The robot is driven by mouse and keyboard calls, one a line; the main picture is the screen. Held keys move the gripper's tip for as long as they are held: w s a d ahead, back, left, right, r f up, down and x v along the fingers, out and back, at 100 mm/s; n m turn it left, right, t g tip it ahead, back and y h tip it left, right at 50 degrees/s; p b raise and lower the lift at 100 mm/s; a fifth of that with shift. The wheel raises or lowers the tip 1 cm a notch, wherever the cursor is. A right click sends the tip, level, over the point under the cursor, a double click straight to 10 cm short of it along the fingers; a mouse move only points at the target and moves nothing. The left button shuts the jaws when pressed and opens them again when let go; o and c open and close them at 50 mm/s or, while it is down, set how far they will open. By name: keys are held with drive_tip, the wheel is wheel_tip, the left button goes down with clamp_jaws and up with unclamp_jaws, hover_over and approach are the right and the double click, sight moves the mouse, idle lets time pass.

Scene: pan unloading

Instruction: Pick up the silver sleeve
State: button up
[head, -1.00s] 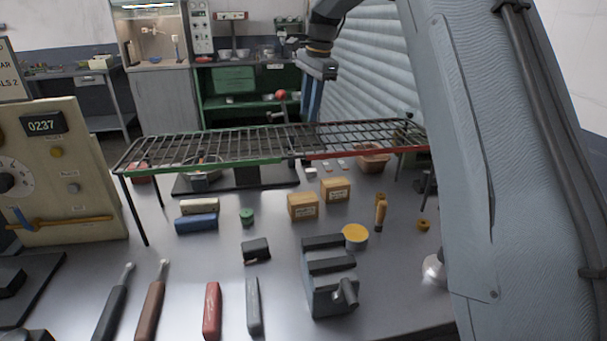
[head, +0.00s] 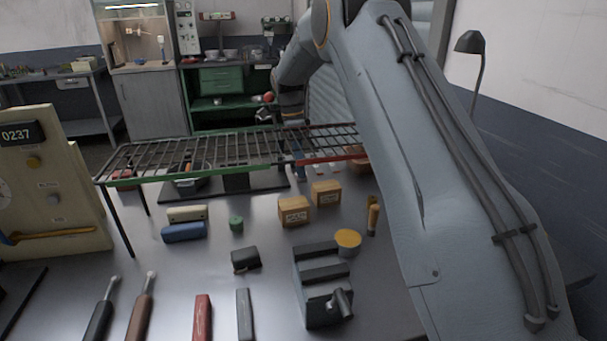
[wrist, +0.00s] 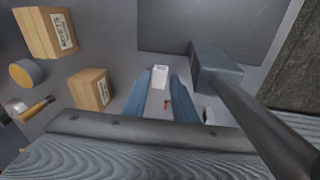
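My gripper (wrist: 162,86) has two blue fingers standing apart, pointing down at the table in the wrist view. A small pale, box-shaped piece (wrist: 160,77) shows between and just past the fingertips, closer to the left finger. I cannot tell whether it touches. I cannot say for sure that this piece is the silver sleeve; no other clear silver sleeve shows. In the head view my gripper is at the wire rack, largely hidden by its bars and my arm.
The wire rack (head: 190,160) stands on legs over the table's back. Two labelled cartons (head: 293,211) and (head: 326,194) stand in front of it. In the wrist view a grey block with a thick bar (wrist: 212,70) is close right of my fingers. A vise-like block (head: 320,285) stands nearer.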

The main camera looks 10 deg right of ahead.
drive_tip(key=shift+d+f, duration=0.1)
drive_tip(key=shift+f, duration=0.45)
clamp_jaws()
drive_tip(key=shift+r, duration=0.1)
